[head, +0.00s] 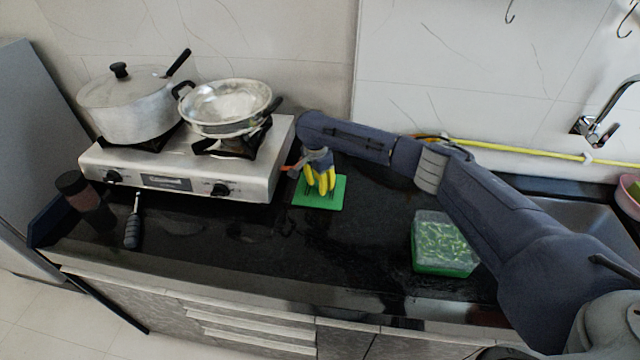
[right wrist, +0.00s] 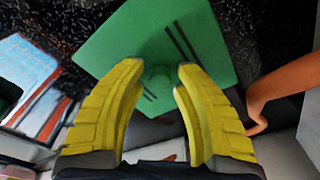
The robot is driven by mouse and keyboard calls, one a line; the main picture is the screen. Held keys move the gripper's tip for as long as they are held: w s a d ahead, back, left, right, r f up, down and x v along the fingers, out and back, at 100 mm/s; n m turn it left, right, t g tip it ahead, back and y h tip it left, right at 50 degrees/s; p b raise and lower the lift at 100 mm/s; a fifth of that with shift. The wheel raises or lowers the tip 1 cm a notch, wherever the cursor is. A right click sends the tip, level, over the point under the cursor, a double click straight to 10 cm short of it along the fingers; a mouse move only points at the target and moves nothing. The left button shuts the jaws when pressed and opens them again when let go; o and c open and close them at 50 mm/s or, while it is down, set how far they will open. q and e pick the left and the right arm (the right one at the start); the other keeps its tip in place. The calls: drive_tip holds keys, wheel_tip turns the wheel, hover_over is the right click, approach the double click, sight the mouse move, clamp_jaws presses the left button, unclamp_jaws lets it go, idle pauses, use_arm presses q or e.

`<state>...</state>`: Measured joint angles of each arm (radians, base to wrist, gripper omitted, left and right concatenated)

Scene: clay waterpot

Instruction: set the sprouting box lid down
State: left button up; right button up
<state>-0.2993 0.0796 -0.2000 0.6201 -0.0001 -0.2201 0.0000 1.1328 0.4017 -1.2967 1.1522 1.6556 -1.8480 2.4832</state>
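The green sprouting box lid (head: 338,201) lies on the dark counter, right of the stove. It fills the top middle of the right wrist view (right wrist: 120,48), with a small round green knob (right wrist: 158,80) and dark slots. My right gripper (head: 324,191) points down over the lid. Its yellow fingers are spread, one on each side of the knob, with a gap on both sides in the right wrist view (right wrist: 162,70). The sprouting box (head: 443,243), with green sprouts inside, stands on the counter to the right, apart from the lid. My left gripper is not in view.
A two-burner stove (head: 190,165) holds a lidded pot (head: 130,105) and a steel pan (head: 228,105). An orange curved thing (right wrist: 275,88) is close beside the right gripper. A black-handled tool (head: 133,228) lies front left. The counter between lid and box is clear.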

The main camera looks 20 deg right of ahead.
sight(317, 190)
wheel_tip(317, 190, up, 12)
drive_tip(key=a, duration=0.1)
drive_tip(key=shift+s, duration=0.25)
idle(0.5)
